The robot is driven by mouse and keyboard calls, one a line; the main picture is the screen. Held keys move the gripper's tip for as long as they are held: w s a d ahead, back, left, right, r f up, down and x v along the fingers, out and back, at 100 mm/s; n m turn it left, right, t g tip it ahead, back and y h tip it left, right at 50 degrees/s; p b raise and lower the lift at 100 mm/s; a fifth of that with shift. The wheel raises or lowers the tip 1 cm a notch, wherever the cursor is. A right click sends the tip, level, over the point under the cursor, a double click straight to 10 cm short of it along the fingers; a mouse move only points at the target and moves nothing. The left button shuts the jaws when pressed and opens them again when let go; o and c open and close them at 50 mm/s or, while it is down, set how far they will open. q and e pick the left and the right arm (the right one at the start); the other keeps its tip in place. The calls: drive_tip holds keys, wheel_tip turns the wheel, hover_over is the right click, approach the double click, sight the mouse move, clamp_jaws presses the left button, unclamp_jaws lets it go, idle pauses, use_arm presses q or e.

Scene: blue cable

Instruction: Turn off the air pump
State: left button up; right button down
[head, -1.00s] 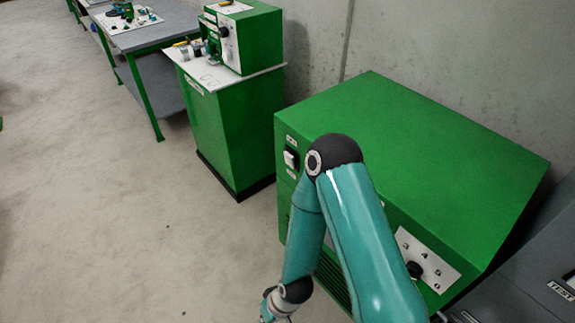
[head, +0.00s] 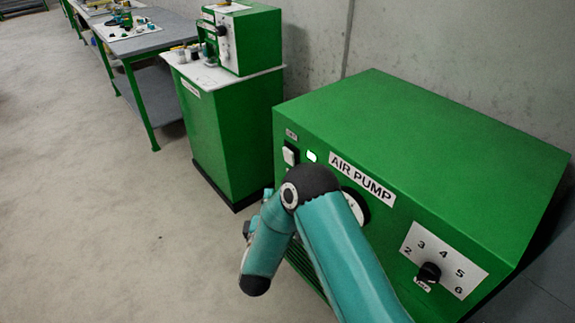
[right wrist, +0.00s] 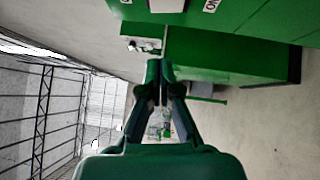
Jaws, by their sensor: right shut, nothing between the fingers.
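The air pump (head: 430,150) is a large green box against the wall, labelled "AIR PUMP". A round gauge (head: 356,208) is partly hidden by my right arm. A black knob (head: 428,272) sits on a white numbered plate. My right gripper (right wrist: 159,70) is shut and empty in the right wrist view, with a green panel bearing white labels close by at the top. In the head view my arm mostly hides it. My left gripper is not in view.
A green cabinet (head: 225,125) with a white top and a smaller green machine (head: 249,42) stands left of the pump. Farther back is a green-legged workbench (head: 160,42) with small parts. The concrete floor (head: 90,220) at left is clear.

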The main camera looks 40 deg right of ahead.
drive_tip(key=shift+w+d, duration=0.1)
drive_tip(key=p, duration=0.2)
approach(285, 153)
drive_tip(key=w+a+f+x, duration=0.1)
drive_tip(key=x, duration=0.4)
drive_tip(key=shift+d+r, duration=0.5)
drive_tip(key=shift+d, duration=0.35)
